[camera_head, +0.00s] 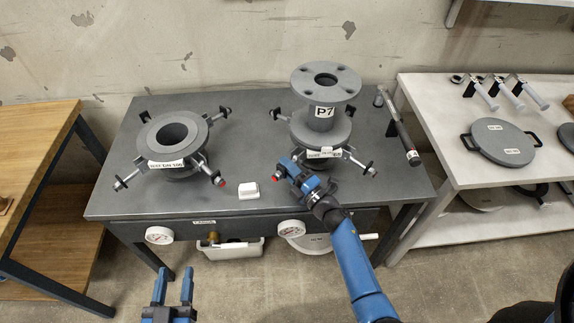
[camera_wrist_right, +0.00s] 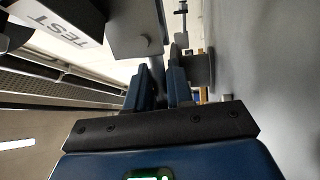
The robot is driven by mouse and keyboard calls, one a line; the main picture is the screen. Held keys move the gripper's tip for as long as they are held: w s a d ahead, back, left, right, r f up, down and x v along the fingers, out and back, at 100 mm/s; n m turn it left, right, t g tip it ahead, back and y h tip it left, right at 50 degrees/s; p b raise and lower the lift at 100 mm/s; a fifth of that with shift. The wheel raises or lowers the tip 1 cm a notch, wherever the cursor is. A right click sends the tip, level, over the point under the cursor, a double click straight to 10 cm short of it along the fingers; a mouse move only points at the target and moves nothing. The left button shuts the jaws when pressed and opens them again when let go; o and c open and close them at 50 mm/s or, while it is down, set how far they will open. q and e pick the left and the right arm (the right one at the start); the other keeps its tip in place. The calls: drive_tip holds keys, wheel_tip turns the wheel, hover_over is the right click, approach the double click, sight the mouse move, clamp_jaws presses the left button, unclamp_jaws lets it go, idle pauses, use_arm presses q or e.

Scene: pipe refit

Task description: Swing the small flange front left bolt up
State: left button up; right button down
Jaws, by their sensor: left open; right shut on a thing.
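The small flange (camera_head: 334,134) stands on the right part of the dark grey table, carrying a grey spool piece marked P7 (camera_head: 322,112). Its front left bolt is mostly hidden by my right gripper (camera_head: 289,168); a red tip (camera_head: 277,176) shows beside the jaws. In the right wrist view the jaws (camera_wrist_right: 163,88) are shut on a dark rod, seemingly this bolt. The bolt's exact tilt cannot be told. The front right bolt (camera_head: 361,164) points outward, low. My left gripper (camera_head: 173,290) is open and empty in front of the table, low in the picture.
A larger flange (camera_head: 172,140) with several outward-pointing bolts stands at the left of the table (camera_head: 236,130). A small white block (camera_head: 249,190) lies near the front edge.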

wheel_tip(320, 180, up, 2)
drive_tip(key=m+p, duration=0.2)
drive_tip(key=m+h+p, duration=0.1)
drive_tip(key=m+p, duration=0.1)
drive_tip(key=p, duration=0.1)
drive_tip(key=shift+w+d+m+h, duration=0.1)
drive_tip(key=shift+m+h, duration=0.2)
drive_tip(key=shift+m, duration=0.1)
use_arm(q)
wheel_tip(320, 180, up, 8)
drive_tip(key=p, duration=0.2)
use_arm(e)
drive_tip(key=shift+w+d+r+m, duration=0.1)
drive_tip(key=shift+m, duration=0.8)
use_arm(q)
drive_tip(key=shift+c, duration=0.3)
